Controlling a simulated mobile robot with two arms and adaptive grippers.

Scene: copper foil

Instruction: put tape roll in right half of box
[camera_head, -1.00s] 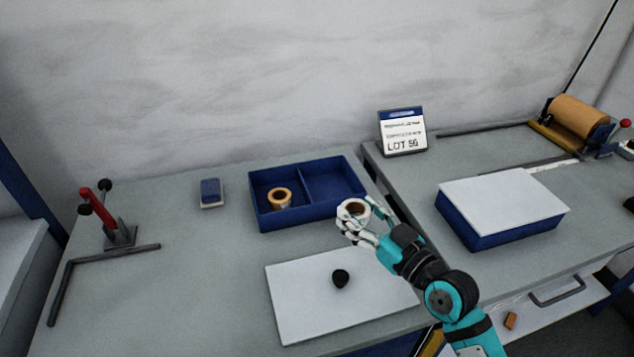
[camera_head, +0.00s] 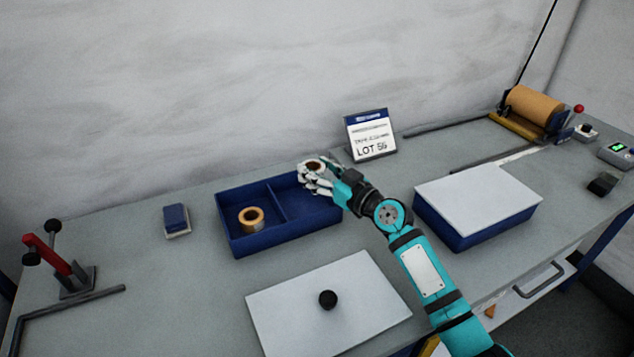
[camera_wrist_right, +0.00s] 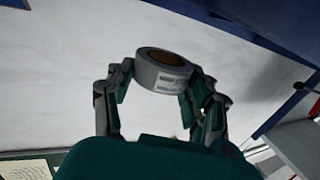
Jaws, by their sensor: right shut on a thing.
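The blue box (camera_head: 240,247) has a divider (camera_head: 276,203) between its left and right halves. One tape roll (camera_head: 251,218) sits in the left half. My right gripper (camera_head: 314,178) is shut on another tape roll (camera_head: 313,166), white outside with a brown core. It holds this roll raised over the back right part of the box, in front of the right half in the picture. The held roll also shows in the right wrist view (camera_wrist_right: 160,78), between the fingers of my right gripper (camera_wrist_right: 158,85). My left gripper is not in view.
A white lid with a black knob (camera_head: 328,299) lies in front of the box. A blue block (camera_head: 176,220) lies left. A sign (camera_head: 371,136) stands behind right, and a covered blue box (camera_head: 480,198) is at right. A red-handled clamp (camera_head: 62,262) stands far left.

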